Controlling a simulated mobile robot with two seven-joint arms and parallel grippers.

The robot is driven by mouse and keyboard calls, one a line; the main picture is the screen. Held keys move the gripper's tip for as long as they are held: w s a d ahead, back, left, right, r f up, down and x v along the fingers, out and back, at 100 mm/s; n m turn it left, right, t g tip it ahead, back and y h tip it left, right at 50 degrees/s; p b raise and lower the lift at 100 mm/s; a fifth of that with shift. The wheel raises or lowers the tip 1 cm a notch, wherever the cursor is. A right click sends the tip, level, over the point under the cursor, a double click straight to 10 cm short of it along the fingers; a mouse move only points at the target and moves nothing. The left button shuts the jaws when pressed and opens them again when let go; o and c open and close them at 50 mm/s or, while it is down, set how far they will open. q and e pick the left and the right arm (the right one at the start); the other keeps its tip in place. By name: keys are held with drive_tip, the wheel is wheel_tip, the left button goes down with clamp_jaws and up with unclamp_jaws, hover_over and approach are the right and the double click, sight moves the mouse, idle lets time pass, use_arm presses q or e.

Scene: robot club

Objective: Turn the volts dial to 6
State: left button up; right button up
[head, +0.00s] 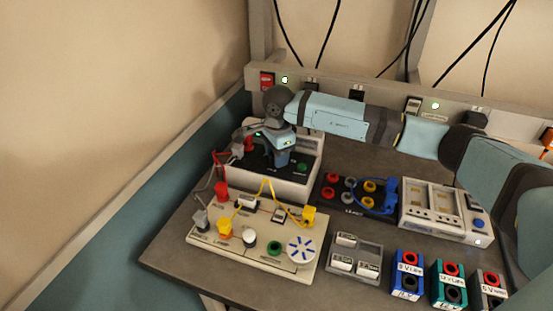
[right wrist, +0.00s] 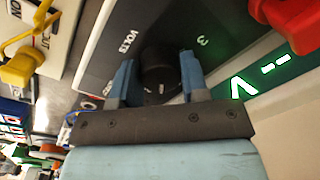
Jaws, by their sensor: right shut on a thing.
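The power supply (head: 293,187) is a pale box with a dark face at the back left of the bench. My right gripper (head: 281,160) reaches down to this face and hides the dial in the head view. In the right wrist view the black volts dial (right wrist: 159,68) sits between the two blue fingers of my right gripper (right wrist: 157,75), which is shut on it. The word VOLTS and a 3 are printed beside the dial; the dial's pointer is not clear. A green-lit display (right wrist: 270,75) shows a V and dashes. My left gripper is not in view.
A pale circuit board (head: 255,262) with yellow leads stands in front of the supply. A dark socket block (head: 345,200), a pale meter unit (head: 440,212), a grey tray (head: 355,262) and labelled blocks (head: 407,275) stand to the right. A red plug (right wrist: 290,22) is near the gripper.

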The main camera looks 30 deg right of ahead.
drive_tip(key=shift+d+f+n+b, duration=0.1)
drive_tip(key=shift+f+n+b, duration=0.1)
drive_tip(key=shift+n+b, duration=0.6)
drive_tip(key=shift+n, duration=0.6)
drive_tip(key=n+b, duration=0.2)
drive_tip(key=shift+n, duration=0.4)
drive_tip(key=n+b, duration=0.2)
drive_tip(key=shift+n, duration=0.3)
drive_tip(key=n+b, duration=0.1)
drive_tip(key=n, duration=0.1)
drive_tip(key=shift+w+r+n, duration=0.1)
drive_tip(key=shift+n, duration=0.2)
drive_tip(key=shift+n+y+b, duration=0.3)
drive_tip(key=shift+n+b, duration=0.4)
drive_tip(key=shift+n, duration=0.4)
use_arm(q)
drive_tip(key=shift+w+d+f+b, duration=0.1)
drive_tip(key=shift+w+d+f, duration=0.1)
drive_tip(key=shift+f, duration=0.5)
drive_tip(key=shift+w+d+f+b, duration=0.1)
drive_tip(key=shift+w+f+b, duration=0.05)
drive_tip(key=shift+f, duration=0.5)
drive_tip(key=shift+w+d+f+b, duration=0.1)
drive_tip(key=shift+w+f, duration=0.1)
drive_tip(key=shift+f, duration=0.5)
use_arm(e)
drive_tip(key=shift+r+n, duration=0.15)
drive_tip(key=shift+n, duration=0.65)
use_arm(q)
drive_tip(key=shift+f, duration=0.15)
